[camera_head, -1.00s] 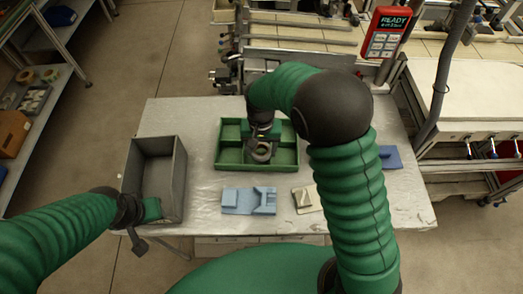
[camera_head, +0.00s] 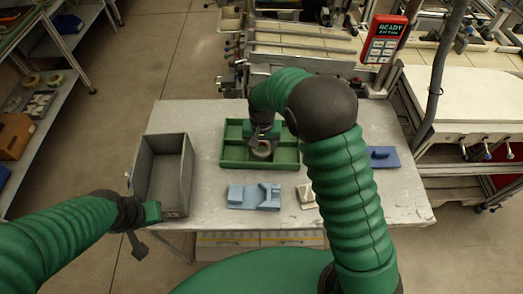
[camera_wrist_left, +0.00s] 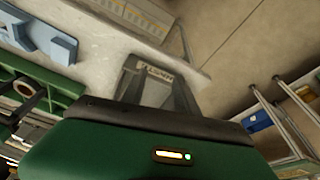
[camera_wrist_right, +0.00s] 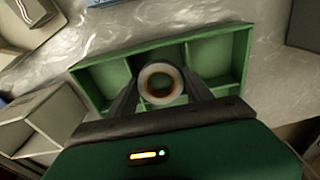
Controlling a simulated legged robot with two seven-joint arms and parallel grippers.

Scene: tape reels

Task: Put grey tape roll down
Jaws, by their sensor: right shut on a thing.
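The grey tape roll (camera_head: 262,150) is a ring with a brown inner rim. My right gripper (camera_wrist_right: 161,88) is shut on it, with a finger on each side in the right wrist view. The roll is over the green divided tray (camera_head: 230,163), near its middle; I cannot tell whether it touches the tray floor. The tray also shows in the right wrist view (camera_wrist_right: 100,75). My left gripper (camera_head: 152,212) is at the near side of the grey bin (camera_head: 187,175). Its fingers are apart and empty in the left wrist view (camera_wrist_left: 157,80).
A light blue fixture (camera_head: 253,197) and a beige piece (camera_head: 306,194) lie in front of the tray. A dark blue block (camera_head: 383,157) lies at the right. The table (camera_head: 217,213) is bare between the bin and the tray.

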